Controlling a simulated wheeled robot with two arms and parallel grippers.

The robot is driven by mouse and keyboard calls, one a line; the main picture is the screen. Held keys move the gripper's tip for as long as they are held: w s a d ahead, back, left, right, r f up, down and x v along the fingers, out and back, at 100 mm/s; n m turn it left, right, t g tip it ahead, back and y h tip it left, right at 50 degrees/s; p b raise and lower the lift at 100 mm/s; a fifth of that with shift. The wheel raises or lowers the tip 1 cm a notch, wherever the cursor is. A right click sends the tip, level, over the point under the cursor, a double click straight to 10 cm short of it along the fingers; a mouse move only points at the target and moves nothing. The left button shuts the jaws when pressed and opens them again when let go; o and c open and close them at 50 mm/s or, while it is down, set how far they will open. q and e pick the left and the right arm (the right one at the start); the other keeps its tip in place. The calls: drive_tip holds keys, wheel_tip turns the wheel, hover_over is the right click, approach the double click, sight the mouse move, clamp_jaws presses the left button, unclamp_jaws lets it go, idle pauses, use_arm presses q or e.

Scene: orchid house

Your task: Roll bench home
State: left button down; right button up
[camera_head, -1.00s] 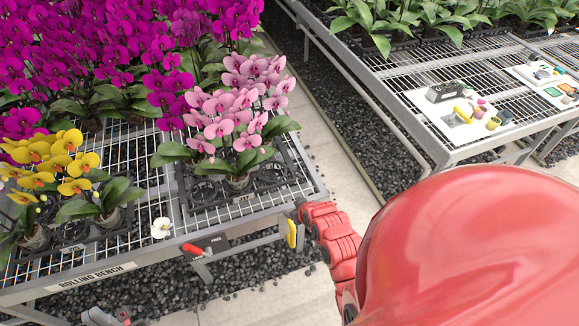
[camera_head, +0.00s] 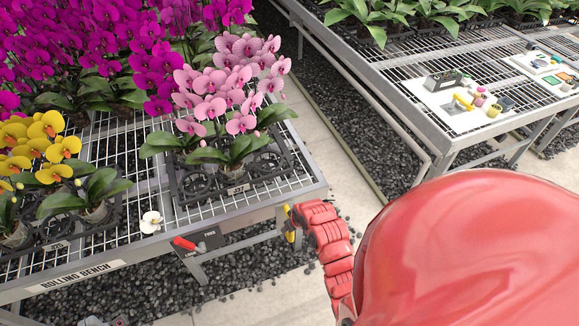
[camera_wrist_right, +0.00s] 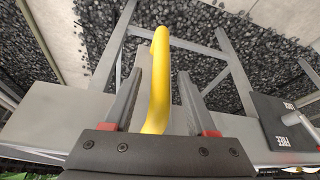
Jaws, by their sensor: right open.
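The rolling bench (camera_head: 75,277) is a metal mesh table carrying orchids, at left in the head view. A yellow handle (camera_head: 289,222) is on its front edge near the right corner. A red lever (camera_head: 184,243) sits beside a dark plate (camera_head: 209,238) on the same edge; the plate (camera_wrist_right: 285,122) reads FREE in the wrist view. My right gripper (camera_head: 297,217) is at the yellow handle. In the wrist view its open fingers (camera_wrist_right: 160,75) stand either side of the handle (camera_wrist_right: 159,95), with gaps showing. What seems my left gripper (camera_head: 98,322) is mostly cut off at the bottom edge.
A second mesh bench (camera_head: 455,141) at right holds plants and white boards with small items. A gravel strip and a concrete path (camera_head: 340,150) lie between the benches. Pink orchids (camera_head: 225,95) stand in a tray near the rolling bench's corner.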

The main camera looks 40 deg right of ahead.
drive_tip(key=b+x, duration=0.1)
drive_tip(key=x, duration=0.2)
drive_tip(key=shift+w+f, duration=0.1)
drive_tip(key=shift+f, duration=0.05)
drive_tip(key=shift+c, duration=0.2)
clamp_jaws()
idle(1.2)
